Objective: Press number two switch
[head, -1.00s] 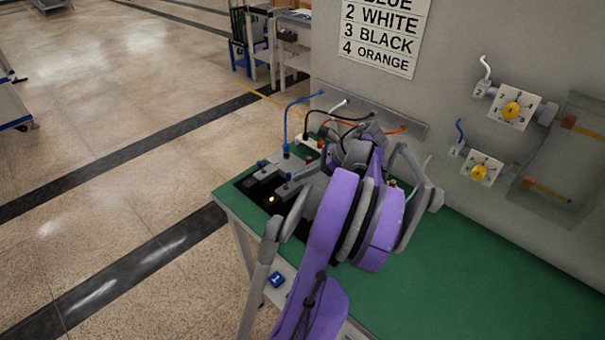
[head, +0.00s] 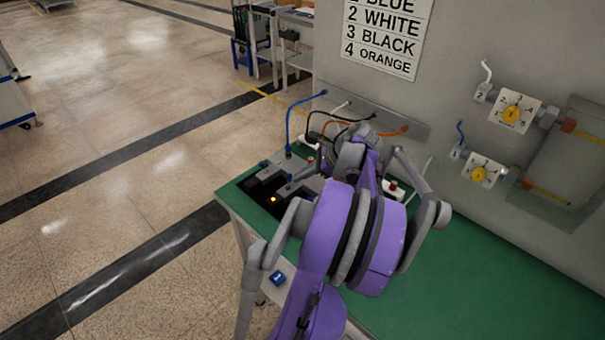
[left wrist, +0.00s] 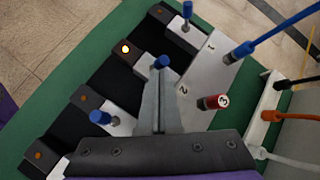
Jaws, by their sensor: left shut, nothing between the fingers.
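The switch panel (left wrist: 130,85) has several rows, each with a small lamp and a blue-tipped toggle. The number two switch (left wrist: 161,63) has its blue tip just at the end of my left gripper (left wrist: 158,82), whose fingers are shut and empty. I cannot tell whether they touch it. The lamp (left wrist: 125,48) in that row glows yellow-orange; it also shows lit in the head view (head: 272,199). The number one toggle (left wrist: 187,9) is at the top, and another toggle (left wrist: 100,117) is at lower left. My arm hides part of the panel in the head view.
The green bench top (head: 500,275) is clear at right. A sign (head: 383,35) lists numbered colours. Yellow dials (head: 511,114) are on the wall.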

